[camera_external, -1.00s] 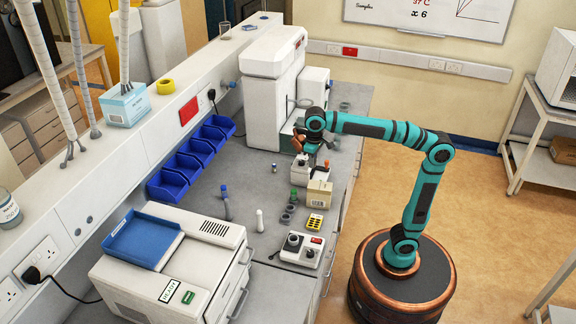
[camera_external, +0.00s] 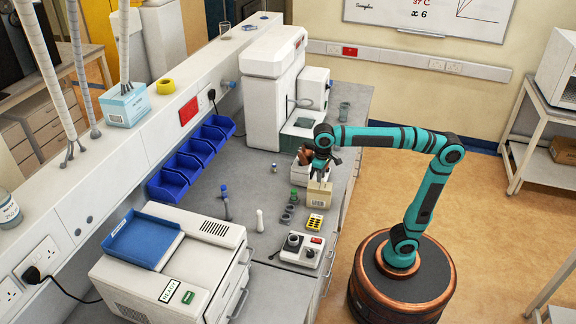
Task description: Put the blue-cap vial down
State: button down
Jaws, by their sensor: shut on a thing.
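My gripper (camera_external: 319,172) points down just above the cream box (camera_external: 319,195) near the right edge of the bench. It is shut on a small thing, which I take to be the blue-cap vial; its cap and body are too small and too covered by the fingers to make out. A small vial (camera_external: 274,168) stands alone on the grey bench to the left of my gripper. A small greenish thing (camera_external: 293,193) stands left of the cream box.
A yellow rack (camera_external: 315,224), grey round holders (camera_external: 287,214) and a control unit (camera_external: 301,250) stand in front. A white bottle (camera_external: 260,220) and a blue-topped item (camera_external: 225,203) stand further left. A large white machine (camera_external: 271,95) stands behind. Bare bench lies around the lone vial.

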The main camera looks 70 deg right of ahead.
jog(key=shift+f, duration=0.9)
jog(key=shift+f, duration=0.15)
jog(key=c, duration=1.2)
grip_release()
jog(key=shift+c, duration=0.2)
notch_tip(320, 180, up, 12)
jog(key=shift+r, duration=0.15)
jog(key=shift+s+d+f+t, duration=0.2)
jog(key=shift+d+f+t, duration=0.05)
jog(key=shift+d+t, duration=0.15)
jog(key=s+d+f+n+t, duration=0.1)
jog(key=s+d+f+t, duration=0.2)
jog(key=s+d+t, duration=0.3)
jog(key=s+d+f+n+t, duration=0.1)
jog(key=s+d+f+t, duration=0.2)
jog(key=s+d+t, duration=0.4)
jog(key=t, duration=0.3)
jog(key=shift+s+d+t, duration=0.25)
jog(key=shift+t, duration=0.05)
